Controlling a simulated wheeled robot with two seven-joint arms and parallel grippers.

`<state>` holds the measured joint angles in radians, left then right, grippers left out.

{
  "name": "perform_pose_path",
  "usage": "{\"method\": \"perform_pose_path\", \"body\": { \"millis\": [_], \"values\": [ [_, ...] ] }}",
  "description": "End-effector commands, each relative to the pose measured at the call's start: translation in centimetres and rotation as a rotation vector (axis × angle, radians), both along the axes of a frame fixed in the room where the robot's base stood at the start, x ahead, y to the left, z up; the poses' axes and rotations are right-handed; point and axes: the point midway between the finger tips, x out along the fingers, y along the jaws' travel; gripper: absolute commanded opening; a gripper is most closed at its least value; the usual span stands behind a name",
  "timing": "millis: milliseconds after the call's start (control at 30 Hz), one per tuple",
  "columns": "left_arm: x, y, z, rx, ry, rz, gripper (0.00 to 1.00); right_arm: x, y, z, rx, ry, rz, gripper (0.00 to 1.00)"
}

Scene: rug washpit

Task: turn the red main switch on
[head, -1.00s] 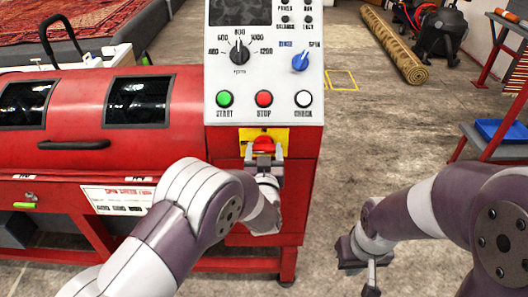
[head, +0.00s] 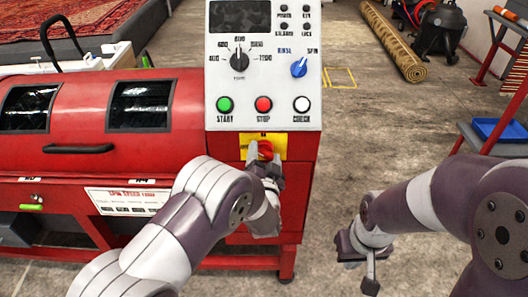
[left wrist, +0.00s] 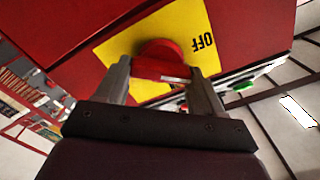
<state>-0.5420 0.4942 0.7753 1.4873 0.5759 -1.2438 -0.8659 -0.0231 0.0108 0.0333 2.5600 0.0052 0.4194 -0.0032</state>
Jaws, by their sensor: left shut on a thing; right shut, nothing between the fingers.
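The red main switch (head: 265,149) is a red knob on a yellow plate (head: 281,140), low on the front of the machine's control panel. My left gripper (head: 264,157) is shut on the knob, with one finger on each side. In the left wrist view the red knob (left wrist: 160,62) sits between the fingertips (left wrist: 159,72), and the yellow plate (left wrist: 122,48) is tilted relative to the gripper. The word OFF shows on the plate at the right of that view. The ON mark cannot be made out. My right gripper (head: 371,272) is shut and empty, above the floor at the right.
Green start (head: 225,104), red stop (head: 263,104) and white check (head: 302,104) buttons sit just above the switch. A blue knob (head: 299,67) and a black dial (head: 239,60) are higher up. The floor right of the machine is clear up to a rolled rug (head: 394,42).

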Motion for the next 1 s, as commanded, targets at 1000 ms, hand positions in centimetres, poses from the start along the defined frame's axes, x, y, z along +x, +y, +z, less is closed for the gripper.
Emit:
{"method": "perform_pose_path", "body": {
  "millis": [1000],
  "values": [
    [-0.1, -0.1, -0.3, 0.836, 0.003, -0.002, 0.38, 0.0, 0.0, 4.2, 0.0, 0.0, 0.0, 0.0]
  ]
}}
